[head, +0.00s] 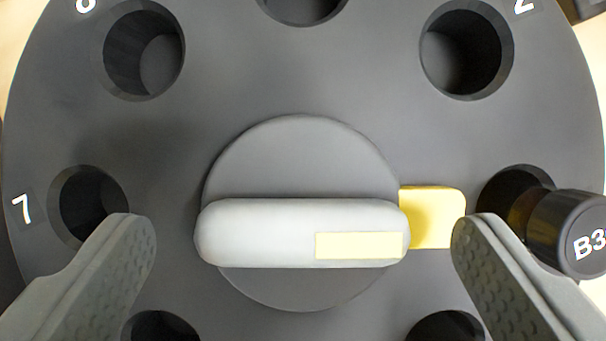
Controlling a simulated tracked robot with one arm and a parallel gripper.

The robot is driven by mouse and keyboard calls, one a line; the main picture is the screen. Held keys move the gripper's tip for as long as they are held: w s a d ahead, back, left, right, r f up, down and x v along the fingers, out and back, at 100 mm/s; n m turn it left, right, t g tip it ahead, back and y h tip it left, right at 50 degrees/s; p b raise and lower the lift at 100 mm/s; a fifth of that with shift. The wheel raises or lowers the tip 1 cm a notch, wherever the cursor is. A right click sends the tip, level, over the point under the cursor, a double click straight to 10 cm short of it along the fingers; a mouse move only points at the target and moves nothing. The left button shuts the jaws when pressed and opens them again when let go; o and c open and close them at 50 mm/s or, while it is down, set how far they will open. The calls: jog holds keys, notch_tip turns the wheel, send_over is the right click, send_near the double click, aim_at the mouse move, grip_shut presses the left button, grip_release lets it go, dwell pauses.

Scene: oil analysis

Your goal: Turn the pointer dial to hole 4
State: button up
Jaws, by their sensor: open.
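The pointer dial has a light grey bar handle (260,232) on a round dark knob (300,155), lying level across the picture. A pale yellow strip marks the handle's right end, and a yellow pointer tab (434,217) sticks out to the right, towards the hole holding a dark capped bottle (570,235). My gripper (305,228) is open, with one finger to each side of the handle's ends, apart from it. The right finger overlaps the tab's edge in view. The hole at lower right (446,327) is cut off by the frame; no number 4 shows.
The dark round plate (300,75) fills most of the view and has several holes around the knob. The left hole (88,203) is labelled 7, and the upper right hole (466,50) has a 2 by it. The bottle, marked B3, leans out near my right finger.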

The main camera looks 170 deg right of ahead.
jog(key=shift+w+f, duration=0.25)
jog(key=shift+f, duration=0.3)
